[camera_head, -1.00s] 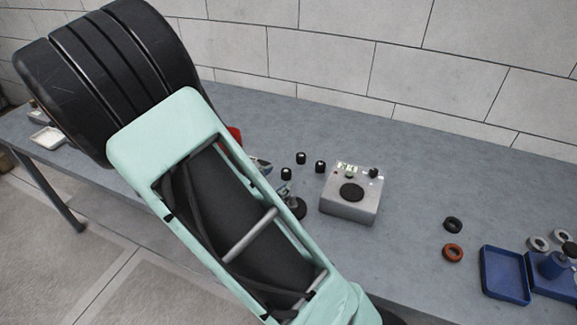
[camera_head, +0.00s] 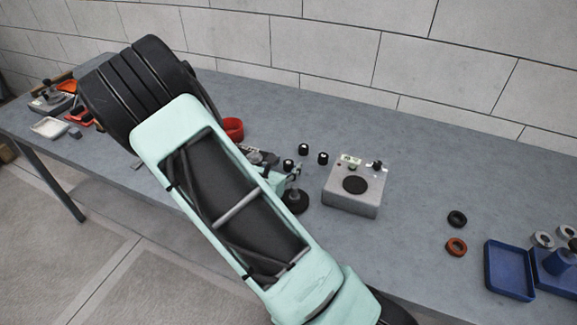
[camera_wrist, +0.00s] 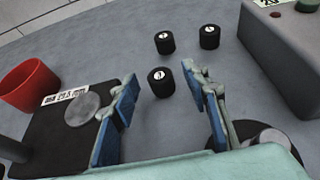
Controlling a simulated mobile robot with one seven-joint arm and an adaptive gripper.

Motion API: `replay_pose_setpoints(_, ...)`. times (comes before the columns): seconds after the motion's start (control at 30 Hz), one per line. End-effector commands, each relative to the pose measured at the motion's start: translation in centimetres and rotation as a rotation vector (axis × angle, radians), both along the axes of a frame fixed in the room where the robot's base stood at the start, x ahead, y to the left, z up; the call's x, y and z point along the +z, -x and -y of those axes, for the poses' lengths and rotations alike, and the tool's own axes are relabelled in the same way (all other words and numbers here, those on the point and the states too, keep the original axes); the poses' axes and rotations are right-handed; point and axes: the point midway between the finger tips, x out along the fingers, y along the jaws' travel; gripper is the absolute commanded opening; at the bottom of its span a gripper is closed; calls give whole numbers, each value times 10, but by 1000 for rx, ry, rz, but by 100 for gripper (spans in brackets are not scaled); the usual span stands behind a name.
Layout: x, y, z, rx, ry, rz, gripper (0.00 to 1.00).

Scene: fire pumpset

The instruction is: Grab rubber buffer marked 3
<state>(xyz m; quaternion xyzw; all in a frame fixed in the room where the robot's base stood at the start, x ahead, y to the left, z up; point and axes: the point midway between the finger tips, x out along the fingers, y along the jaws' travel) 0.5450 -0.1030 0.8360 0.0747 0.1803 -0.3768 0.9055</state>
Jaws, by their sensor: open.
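Three small black cylindrical rubber buffers with white marks on top stand upright on the bench. In the wrist view the nearest buffer (camera_wrist: 161,83) lies in line with the gap between my fingers. Two more, the far left buffer (camera_wrist: 164,43) and the far right buffer (camera_wrist: 209,37), stand beyond it. The marks are too small to read surely. In the head view the buffers (camera_head: 303,150) stand left of a grey box. My gripper (camera_wrist: 165,92) is open and empty, with blue finger pads on both sides. In the head view my arm partly hides it.
The grey box (camera_head: 352,196) with a black knob stands close to the right of the buffers. A red cup (camera_wrist: 30,86) and a dark labelled block (camera_wrist: 62,135) are on the left. Black and orange rings (camera_head: 456,233) and blue trays (camera_head: 508,270) lie farther right.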

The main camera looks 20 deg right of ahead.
Motion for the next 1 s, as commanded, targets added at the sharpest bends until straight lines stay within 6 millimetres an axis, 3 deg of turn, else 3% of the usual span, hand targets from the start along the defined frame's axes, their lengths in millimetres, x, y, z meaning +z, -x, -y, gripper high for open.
replay_pose_setpoints(0.2,-10,-15,16,-1,0,0,42)
replay_pose_setpoints(0.43,-10,-16,16,0,-1,1,42)
replay_pose_setpoints(0.8,-10,-16,16,0,-1,1,5)
replay_pose_setpoints(1.0,-9,-16,16,0,-1,1,5)
